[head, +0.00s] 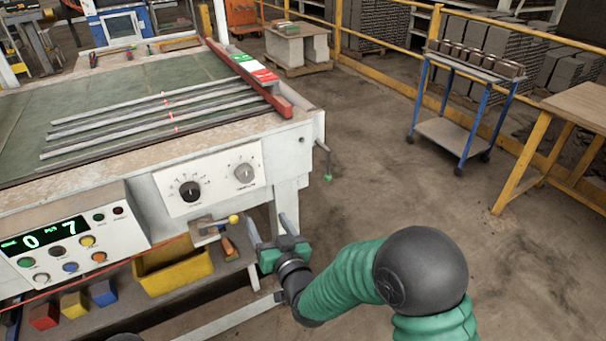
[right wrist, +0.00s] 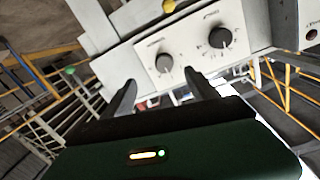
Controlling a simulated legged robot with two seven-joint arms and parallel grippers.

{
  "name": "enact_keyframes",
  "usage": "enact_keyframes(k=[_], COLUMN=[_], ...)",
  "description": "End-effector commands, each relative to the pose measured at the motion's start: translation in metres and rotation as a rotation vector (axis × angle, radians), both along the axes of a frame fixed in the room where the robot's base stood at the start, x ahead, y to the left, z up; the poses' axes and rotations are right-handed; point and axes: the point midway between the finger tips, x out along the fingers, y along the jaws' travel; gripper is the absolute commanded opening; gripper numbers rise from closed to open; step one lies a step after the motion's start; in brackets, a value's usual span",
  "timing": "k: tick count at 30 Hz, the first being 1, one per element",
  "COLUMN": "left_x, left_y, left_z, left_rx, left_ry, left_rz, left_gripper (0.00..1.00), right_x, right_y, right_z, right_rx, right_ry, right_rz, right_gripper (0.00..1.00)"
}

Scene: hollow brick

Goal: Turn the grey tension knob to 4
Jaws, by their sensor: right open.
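The grey tension knob (head: 245,172) is on the right of a white dial panel (head: 217,183) on the machine's front. Its pointer setting and the small numbers are too small to read. A black knob (head: 190,191) is on the same panel, to its left. My right gripper (head: 270,229) is open and empty, below the panel and apart from it, fingers pointing up toward it. In the right wrist view the grey knob (right wrist: 164,62) shows just beyond the gap between the open fingers (right wrist: 160,82), with the black knob (right wrist: 221,38) to its right. My left gripper is out of view.
A display box (head: 70,250) with buttons reads 0 and 7, left of the panel. A small clamp-like part with a yellow knob (head: 234,219) juts out beneath the panel. A yellow bin (head: 175,278) is on the shelf below. Floor to the right is open; a blue cart (head: 465,110) stands farther back.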

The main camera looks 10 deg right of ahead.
Motion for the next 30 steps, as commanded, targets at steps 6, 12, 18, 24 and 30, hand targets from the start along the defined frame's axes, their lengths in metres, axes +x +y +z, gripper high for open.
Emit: enact_keyframes(k=[6,12,18,24,30], left_x=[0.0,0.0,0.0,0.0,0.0], left_y=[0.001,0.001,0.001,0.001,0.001], left_z=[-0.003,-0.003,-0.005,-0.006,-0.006], left_rx=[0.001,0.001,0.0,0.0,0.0], left_ry=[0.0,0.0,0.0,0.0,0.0], left_rz=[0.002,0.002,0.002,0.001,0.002], left_gripper=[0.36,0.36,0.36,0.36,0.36], right_x=[0.012,0.061,0.113,0.151,0.167], right_y=[0.009,0.01,0.019,0.032,0.036], right_z=[0.006,0.003,0.002,0.002,0.002], right_rx=[0.023,0.031,0.034,0.03,0.029], right_ry=[-0.048,-0.045,-0.044,-0.043,-0.041], right_rz=[-0.001,-0.005,-0.005,-0.002,-0.003], right_gripper=[0.68,0.68,0.68,0.68,0.68])
